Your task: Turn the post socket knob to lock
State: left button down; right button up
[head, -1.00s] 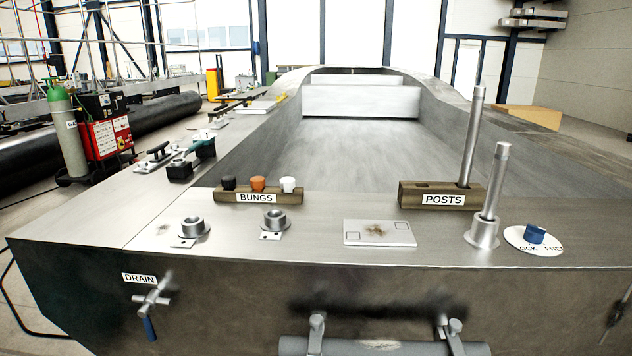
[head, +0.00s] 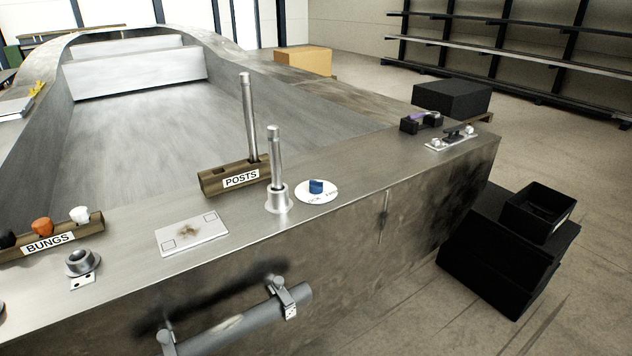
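The blue knob (head: 316,186) sits on a round white dial (head: 312,197) on the metal deck edge. The dial's lettering is partly hidden and too small to read well now. Just left of the dial, a metal post (head: 275,155) stands upright in the post socket (head: 279,199). A second post (head: 248,115) stands in the wooden rack labelled POSTS (head: 212,183) behind it. Neither of my grippers is in view.
A white plate (head: 170,238) with a brown stain and the BUNGS rack (head: 95,228) lie to the left. A grey pipe (head: 240,330) is clamped on the front face. At right are a cleat (head: 455,139) and black bins (head: 500,250).

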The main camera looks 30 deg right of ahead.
aim_at(316, 187)
jog(key=z, duration=1.05)
